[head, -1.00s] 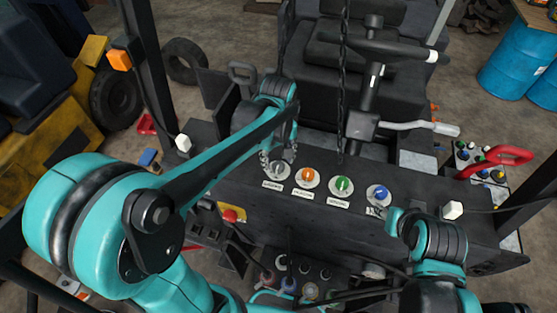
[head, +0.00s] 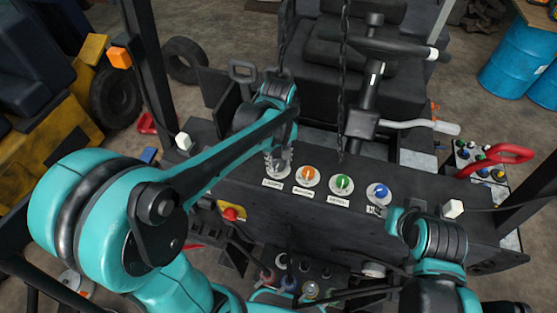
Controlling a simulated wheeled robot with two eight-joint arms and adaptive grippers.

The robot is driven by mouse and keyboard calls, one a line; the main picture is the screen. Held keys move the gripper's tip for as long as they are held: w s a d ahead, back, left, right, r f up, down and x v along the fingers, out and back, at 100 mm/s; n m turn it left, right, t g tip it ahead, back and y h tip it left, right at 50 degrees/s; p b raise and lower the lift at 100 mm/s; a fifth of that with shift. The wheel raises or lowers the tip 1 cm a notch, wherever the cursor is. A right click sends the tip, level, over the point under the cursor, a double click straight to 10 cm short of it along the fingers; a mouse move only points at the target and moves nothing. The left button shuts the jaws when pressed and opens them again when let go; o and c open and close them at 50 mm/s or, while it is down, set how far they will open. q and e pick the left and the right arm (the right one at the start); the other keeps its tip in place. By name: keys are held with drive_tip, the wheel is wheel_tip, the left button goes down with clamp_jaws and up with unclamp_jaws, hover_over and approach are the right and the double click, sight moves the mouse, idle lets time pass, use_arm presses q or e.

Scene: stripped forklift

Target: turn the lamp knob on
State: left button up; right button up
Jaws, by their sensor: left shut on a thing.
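A row of round knobs with small label plates lines the dark dashboard. A grey knob (head: 279,171) is at the left end, then an orange knob (head: 307,174), a green knob (head: 343,183) and a blue knob (head: 380,191). The label lettering is too small to read, so I cannot tell which is the lamp knob. My left gripper (head: 280,158) points down at the grey knob and is shut on it, its fingers partly hiding it. My right arm (head: 436,243) is at the lower right, and its fingertips are not clearly seen.
A chain (head: 343,80) hangs in front of the seat, right of my left gripper. The steering wheel column (head: 367,90) and a red handle (head: 506,155) stand behind the dashboard. A red button (head: 231,213) sits lower left, with several jars below the dashboard.

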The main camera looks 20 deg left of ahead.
sight(278, 163)
use_arm(q)
drive_tip(key=m+b, duration=0.2)
drive_tip(key=m, duration=0.3)
drive_tip(key=shift+m, duration=0.3)
drive_tip(key=m+b, duration=0.1)
drive_tip(key=m, duration=0.4)
drive_tip(key=shift+m+b, duration=0.3)
idle(0.3)
drive_tip(key=o, duration=1.2)
drive_tip(key=shift+c, duration=0.2)
drive_tip(key=shift+r, duration=0.1)
wheel_tip(278, 163, up, 12)
